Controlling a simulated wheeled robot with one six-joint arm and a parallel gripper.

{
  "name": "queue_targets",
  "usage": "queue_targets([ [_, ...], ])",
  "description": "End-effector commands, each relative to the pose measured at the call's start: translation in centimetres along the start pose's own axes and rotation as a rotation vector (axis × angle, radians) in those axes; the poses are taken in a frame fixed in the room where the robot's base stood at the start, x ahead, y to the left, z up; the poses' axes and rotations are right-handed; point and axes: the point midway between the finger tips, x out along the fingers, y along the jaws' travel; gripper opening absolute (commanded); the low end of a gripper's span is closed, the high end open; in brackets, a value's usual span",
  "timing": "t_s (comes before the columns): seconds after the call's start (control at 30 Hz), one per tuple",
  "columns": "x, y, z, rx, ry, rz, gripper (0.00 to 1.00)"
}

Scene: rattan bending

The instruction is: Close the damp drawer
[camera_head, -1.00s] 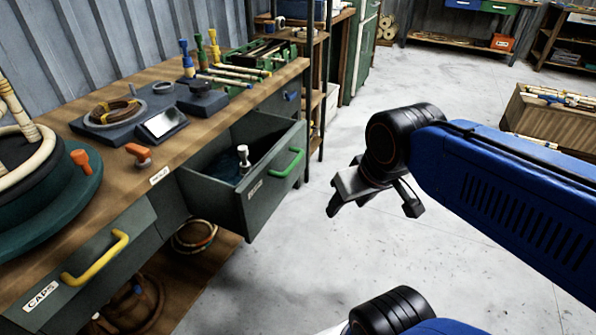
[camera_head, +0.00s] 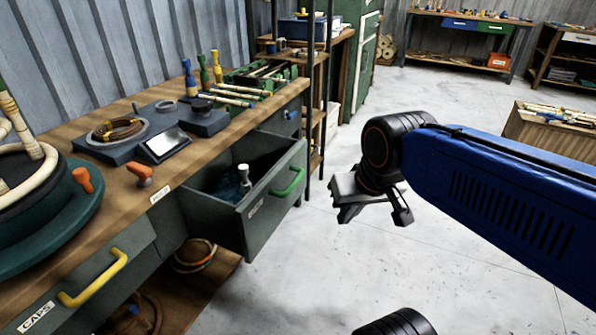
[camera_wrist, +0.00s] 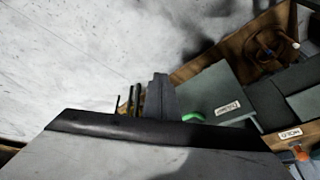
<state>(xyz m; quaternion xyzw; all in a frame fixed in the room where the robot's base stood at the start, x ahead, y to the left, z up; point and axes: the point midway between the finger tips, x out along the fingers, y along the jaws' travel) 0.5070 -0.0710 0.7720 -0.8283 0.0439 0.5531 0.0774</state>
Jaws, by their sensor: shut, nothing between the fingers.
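The damp drawer (camera_head: 228,222) is a grey-green drawer with a green handle (camera_head: 288,182) and a small white label. It stands pulled out from the workbench, with a bottle-like thing (camera_head: 244,177) inside. The drawer front (camera_wrist: 228,82) and part of the green handle (camera_wrist: 193,116) also show in the wrist view. My gripper (camera_head: 373,207) is shut and empty. In the head view it is to the right of the drawer front, over open floor and apart from the handle.
The wooden workbench (camera_head: 60,145) carries tools and coils. A closed drawer with a yellow handle (camera_head: 95,278) is at lower left. A dark shelf post (camera_head: 308,110) stands behind the open drawer. Another table (camera_head: 470,30) is at the back. The grey floor right of the drawer is clear.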

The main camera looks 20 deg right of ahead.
Motion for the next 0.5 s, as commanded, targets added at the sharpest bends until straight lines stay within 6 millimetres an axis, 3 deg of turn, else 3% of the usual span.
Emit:
queue_targets([
  [0.5, 0.8, 1.1, -13.9, 1.161, -0.148, -0.015, 0.0],
])
